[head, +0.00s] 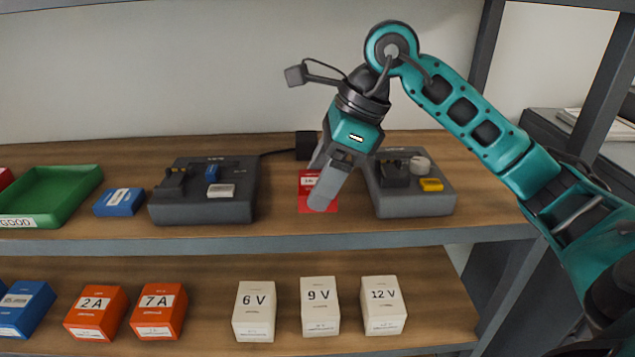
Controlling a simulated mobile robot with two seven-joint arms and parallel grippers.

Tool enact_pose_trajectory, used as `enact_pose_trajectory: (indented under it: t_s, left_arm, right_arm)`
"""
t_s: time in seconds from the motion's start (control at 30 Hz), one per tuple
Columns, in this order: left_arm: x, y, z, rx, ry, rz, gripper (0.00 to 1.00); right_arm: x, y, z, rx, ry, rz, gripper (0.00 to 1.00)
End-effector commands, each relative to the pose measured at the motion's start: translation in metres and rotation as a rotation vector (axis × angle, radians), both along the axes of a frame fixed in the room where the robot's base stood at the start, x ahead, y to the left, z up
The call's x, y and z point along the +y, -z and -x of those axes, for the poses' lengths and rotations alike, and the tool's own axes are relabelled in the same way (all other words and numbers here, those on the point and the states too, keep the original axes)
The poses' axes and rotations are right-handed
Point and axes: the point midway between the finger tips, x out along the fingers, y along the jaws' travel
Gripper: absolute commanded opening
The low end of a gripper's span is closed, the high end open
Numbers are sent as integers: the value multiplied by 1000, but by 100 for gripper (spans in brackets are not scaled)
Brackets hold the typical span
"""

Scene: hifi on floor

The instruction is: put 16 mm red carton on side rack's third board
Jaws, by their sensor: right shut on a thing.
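A small red carton (306,181) with a white label stands on the upper board between two dark grey devices. A red patch (304,208) shows under or just in front of it. My right gripper (317,190) reaches down from above and is shut on the red carton, its near finger covering part of it. I cannot tell whether the carton touches the board. The side rack (601,75) seems to be at the right, with dark posts; its boards are mostly out of view or behind my arm. My left gripper is not in view.
A dark grey device (205,207) stands left of the carton and another (416,204) close on its right. A green tray (63,200) and a blue box (119,202) are further left. The lower board (209,291) holds orange, blue and white boxes.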

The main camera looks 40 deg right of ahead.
Motion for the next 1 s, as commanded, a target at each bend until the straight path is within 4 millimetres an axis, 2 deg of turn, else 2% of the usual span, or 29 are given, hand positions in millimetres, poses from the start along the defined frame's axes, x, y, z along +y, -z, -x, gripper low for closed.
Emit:
enact_pose_trajectory:
  t_s: [0.1,0.33,0.4,0.63,0.8,1.0]
  left_arm:
    - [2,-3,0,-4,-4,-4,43]
    - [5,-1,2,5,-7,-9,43]
    - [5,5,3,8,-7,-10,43]
    - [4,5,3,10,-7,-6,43]
    - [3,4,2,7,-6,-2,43]
    - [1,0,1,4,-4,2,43]
  right_arm:
    - [-14,-2,-25,-2,3,-5,28]
    - [-38,-2,-63,-1,1,-3,28]
    - [-37,18,-60,5,-2,0,28]
    - [-37,37,-61,1,-3,-1,28]
    - [-37,63,-60,1,-2,-1,28]
    - [-39,70,-64,-3,-1,1,28]
